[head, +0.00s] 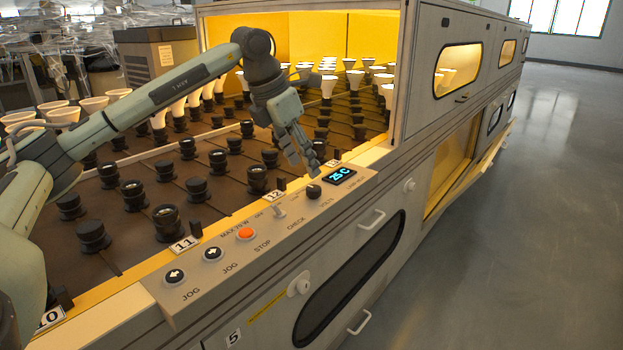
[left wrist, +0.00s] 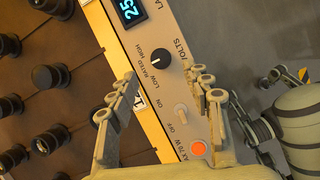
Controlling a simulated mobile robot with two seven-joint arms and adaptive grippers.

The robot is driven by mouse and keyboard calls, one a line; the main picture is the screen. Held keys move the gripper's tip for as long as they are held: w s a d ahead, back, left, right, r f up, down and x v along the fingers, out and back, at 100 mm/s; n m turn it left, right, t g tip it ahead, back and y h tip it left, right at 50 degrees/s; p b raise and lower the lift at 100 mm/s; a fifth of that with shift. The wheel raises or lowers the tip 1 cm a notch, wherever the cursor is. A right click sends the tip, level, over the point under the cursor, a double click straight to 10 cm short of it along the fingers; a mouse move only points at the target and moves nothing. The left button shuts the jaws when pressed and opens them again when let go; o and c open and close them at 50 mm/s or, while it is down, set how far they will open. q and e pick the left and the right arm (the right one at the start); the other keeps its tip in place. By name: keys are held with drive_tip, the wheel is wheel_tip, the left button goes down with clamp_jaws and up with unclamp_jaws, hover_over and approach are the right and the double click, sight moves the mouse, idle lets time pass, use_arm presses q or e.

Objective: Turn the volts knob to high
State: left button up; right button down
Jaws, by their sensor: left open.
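The black volts knob (head: 313,191) sits on the sloping control panel, left of the lit display. In the left wrist view the knob (left wrist: 161,60) has a white mark on its left side, by the labels HIGH, RATED and LOW; the mark seems to point near RATED. My left gripper (head: 310,167) is open and empty, just above and behind the knob in the head view. In the left wrist view its fingers (left wrist: 167,84) are spread wide, with the knob beyond the gap between their tips, apart from both.
A toggle switch (head: 279,211), an orange stop button (head: 246,233) and two jog buttons (head: 213,253) line the panel. The display (head: 339,176) is just right of the knob. Black sockets (head: 258,180) and white bulbs (head: 328,87) fill the rack behind. The floor at right is clear.

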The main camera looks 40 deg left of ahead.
sight(313, 188)
use_arm(q)
drive_tip(key=x, duration=0.6)
drive_tip(key=shift+w+d+f+b, duration=0.1)
drive_tip(key=shift+d+f+b, duration=0.05)
drive_tip(key=shift+f+b, duration=0.15)
use_arm(e)
drive_tip(key=a+r, duration=0.1)
drive_tip(key=a+r+t+y, duration=0.1)
drive_tip(key=shift+w+r+t, duration=0.3)
drive_tip(key=shift+w+r, duration=0.05)
use_arm(q)
clamp_jaws()
